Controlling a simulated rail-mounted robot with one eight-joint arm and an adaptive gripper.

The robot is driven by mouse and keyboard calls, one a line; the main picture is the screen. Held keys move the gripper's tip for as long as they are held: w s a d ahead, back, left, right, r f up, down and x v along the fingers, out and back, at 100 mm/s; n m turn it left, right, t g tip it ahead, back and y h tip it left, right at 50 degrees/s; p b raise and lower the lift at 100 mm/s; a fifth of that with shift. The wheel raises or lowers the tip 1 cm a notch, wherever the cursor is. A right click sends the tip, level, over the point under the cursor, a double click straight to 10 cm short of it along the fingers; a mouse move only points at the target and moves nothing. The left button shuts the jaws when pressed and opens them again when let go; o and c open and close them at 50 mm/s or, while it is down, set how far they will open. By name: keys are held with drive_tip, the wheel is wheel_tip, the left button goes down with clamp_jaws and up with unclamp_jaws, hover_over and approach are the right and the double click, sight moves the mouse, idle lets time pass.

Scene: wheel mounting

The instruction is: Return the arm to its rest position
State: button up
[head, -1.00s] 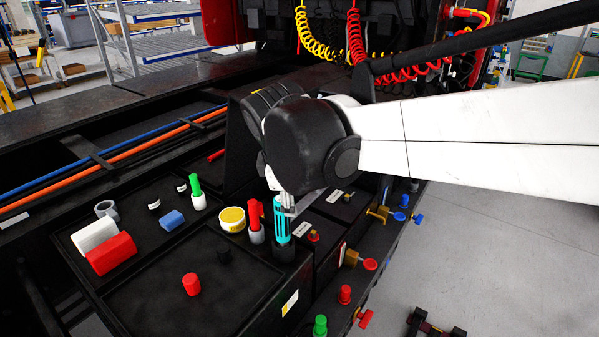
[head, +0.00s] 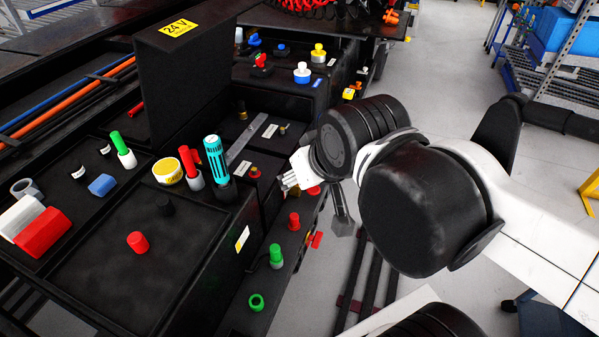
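My arm reaches in from the right, its black joints and white links filling the right middle. My gripper (head: 290,182) shows only in part, as pale fingers left of the black wrist joint. The wrist hides the rest, so I cannot tell whether it is open or shut. It is over the right edge of the black tool deck, to the right of a teal cylindrical tool (head: 213,160) and apart from it. The teal tool stands upright in a dark holder. A grey metal piece (head: 343,226) hangs below the wrist; I cannot tell what it is.
The black deck (head: 110,290) holds red and green markers, a yellow-rimmed roll (head: 167,171) and coloured blocks. A black upright panel (head: 190,75) marked 24 V stands behind. Valves and knobs line the right side. Grey floor (head: 440,90) is open behind the arm; shelving stands back right.

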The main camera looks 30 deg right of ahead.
wheel_tip(320, 180, down, 5)
drive_tip(key=b, duration=0.5)
drive_tip(key=shift+f, duration=0.15)
idle(0.8)
drive_tip(key=shift+o, duration=1.1)
